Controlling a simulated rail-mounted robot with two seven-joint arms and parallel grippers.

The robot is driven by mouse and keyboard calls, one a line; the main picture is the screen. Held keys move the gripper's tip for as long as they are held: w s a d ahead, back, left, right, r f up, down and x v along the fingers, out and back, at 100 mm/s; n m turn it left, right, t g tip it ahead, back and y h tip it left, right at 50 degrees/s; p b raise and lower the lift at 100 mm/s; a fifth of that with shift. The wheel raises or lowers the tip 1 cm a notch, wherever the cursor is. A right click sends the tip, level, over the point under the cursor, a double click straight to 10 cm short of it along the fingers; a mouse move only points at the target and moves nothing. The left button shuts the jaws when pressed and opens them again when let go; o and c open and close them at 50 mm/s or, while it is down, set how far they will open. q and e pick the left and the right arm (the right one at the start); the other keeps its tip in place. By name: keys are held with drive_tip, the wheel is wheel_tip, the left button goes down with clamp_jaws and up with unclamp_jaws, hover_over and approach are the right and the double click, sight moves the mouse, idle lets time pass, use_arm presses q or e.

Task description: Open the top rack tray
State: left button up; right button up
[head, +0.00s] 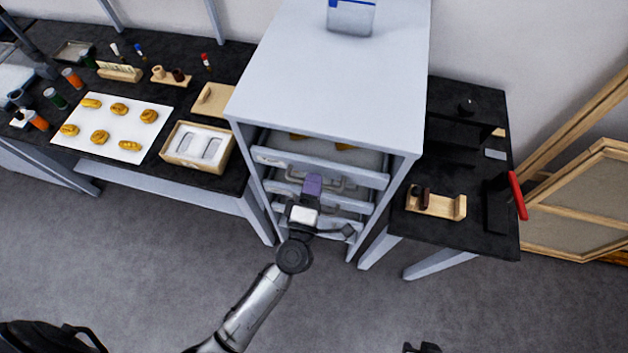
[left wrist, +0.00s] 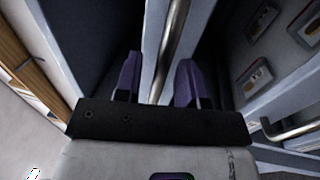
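The rack (head: 330,75) is a pale grey cabinet with stacked trays. Its top tray (head: 280,158) has a pale front panel with a metal bar handle; yellowish pieces show inside through the gap above the panel. I cannot tell whether this tray stands slightly out. My left gripper (head: 313,186), with purple fingers, is at the tray fronts, just below the top panel. In the left wrist view, the fingers (left wrist: 159,82) are apart, with a metal handle bar (left wrist: 170,45) passing between them, not visibly clamped. A small dark part at the head view's bottom edge may be my right gripper (head: 422,347).
Lower trays (head: 345,205) sit beneath. A dark bench (head: 225,75) at left holds a white sheet (head: 75,142) with golden pieces and a wooden box (head: 168,156). A dark side table (head: 450,230) stands at right, near wooden frames (head: 560,215). The floor in front is clear.

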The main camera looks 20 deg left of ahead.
use_arm(q)
drive_tip(key=shift+w, duration=0.2)
drive_tip(key=shift+c, duration=0.2)
clamp_jaws()
idle(0.4)
